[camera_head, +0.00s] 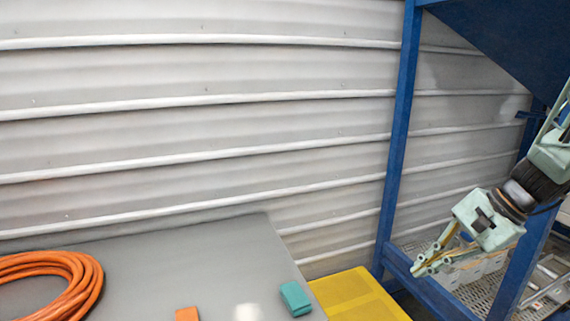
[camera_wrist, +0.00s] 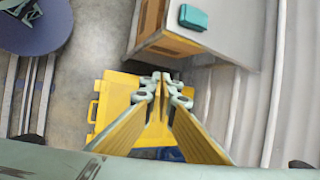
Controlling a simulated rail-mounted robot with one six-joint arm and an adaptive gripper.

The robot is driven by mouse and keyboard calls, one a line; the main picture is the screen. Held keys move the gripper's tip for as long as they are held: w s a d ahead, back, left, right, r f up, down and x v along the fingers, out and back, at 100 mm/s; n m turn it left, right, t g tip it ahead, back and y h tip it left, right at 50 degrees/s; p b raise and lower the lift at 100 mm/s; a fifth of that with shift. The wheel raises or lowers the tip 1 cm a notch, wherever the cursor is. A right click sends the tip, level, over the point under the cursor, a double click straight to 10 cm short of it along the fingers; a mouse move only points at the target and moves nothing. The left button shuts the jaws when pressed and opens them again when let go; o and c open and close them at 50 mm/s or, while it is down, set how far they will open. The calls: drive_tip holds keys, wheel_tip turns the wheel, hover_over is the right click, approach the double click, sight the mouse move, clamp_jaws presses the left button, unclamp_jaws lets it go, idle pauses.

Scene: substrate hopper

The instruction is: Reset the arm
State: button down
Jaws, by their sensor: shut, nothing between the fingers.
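My gripper (camera_head: 422,268) hangs at the right side of the head view, pointing down and to the left, in front of the blue hopper frame. In the wrist view my gripper (camera_wrist: 162,78) has its fingertips together and holds nothing. Below it in the wrist view is a yellow case (camera_wrist: 112,100) on the floor. The same yellow case (camera_head: 360,297) shows at the bottom of the head view, to the left of my gripper.
A blue hopper frame (camera_head: 397,130) stands close to the arm, with pale trays (camera_head: 475,268) on a mesh shelf. A grey table (camera_head: 190,258) bears an orange hose (camera_head: 90,275), an orange block (camera_head: 187,314) and a teal block (camera_head: 295,298). A corrugated wall (camera_head: 200,100) closes the back.

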drive_tip(key=s+a+r+n+g+h, duration=0.1)
drive_tip(key=s+a+r+n+h, duration=0.35)
drive_tip(key=s+a+r, duration=0.85)
drive_tip(key=s+r+n+t+h, duration=0.1)
drive_tip(key=s+r+n, duration=0.3)
drive_tip(key=s, duration=1.4)
drive_tip(key=shift+s+a+n+t, duration=0.35)
drive_tip(key=shift+n+t, duration=0.25)
drive_tip(key=shift+n, duration=1.45)
drive_tip(key=shift+d+r+h, duration=0.1)
drive_tip(key=shift+d+h, duration=0.05)
drive_tip(key=shift+h, duration=0.1)
